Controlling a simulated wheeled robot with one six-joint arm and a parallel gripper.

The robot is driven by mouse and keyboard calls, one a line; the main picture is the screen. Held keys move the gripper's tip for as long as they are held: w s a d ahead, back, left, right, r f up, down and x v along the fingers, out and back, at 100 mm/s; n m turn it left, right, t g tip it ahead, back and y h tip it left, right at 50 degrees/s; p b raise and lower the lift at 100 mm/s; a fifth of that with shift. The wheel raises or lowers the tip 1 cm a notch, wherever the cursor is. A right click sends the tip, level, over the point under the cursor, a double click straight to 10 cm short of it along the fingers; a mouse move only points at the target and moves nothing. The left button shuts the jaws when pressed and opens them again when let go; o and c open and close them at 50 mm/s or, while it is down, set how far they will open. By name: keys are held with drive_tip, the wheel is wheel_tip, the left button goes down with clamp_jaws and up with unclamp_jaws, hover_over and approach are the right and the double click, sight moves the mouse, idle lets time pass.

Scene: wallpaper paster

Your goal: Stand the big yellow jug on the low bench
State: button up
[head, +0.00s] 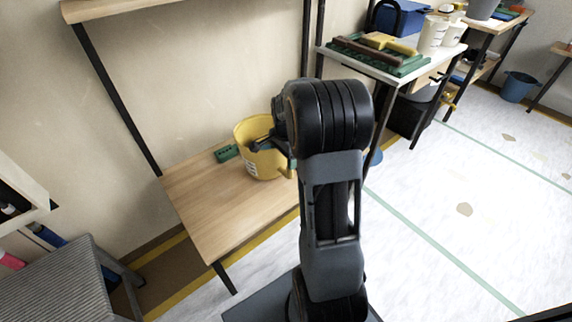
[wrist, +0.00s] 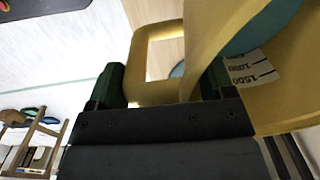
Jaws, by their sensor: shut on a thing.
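The big yellow jug (head: 257,165) is upright at the low bench (head: 205,205), over the back right part of its wooden top. I cannot tell whether its base touches the wood or hangs just above it. My gripper (wrist: 160,88) is shut on the jug's handle; in the wrist view the yellow handle (wrist: 150,45) lies between the green-tipped fingers. Printed volume marks show on the jug's wall (wrist: 285,105). My arm hides part of the jug's right side in the head view.
A small green block (head: 227,153) lies on the bench left of the jug. Bench legs and an upper shelf (head: 110,8) frame the space. A table (head: 345,52) with a green tray and white tubs stands at the back right. The bench's front left is clear.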

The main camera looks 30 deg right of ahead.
drive_tip(key=shift+w+d+f, duration=0.2)
drive_tip(key=shift+d+f, duration=0.1)
drive_tip(key=shift+f, duration=0.15)
drive_tip(key=shift+f+b, duration=0.7)
drive_tip(key=shift+f, duration=0.8)
drive_tip(key=o, duration=1.5)
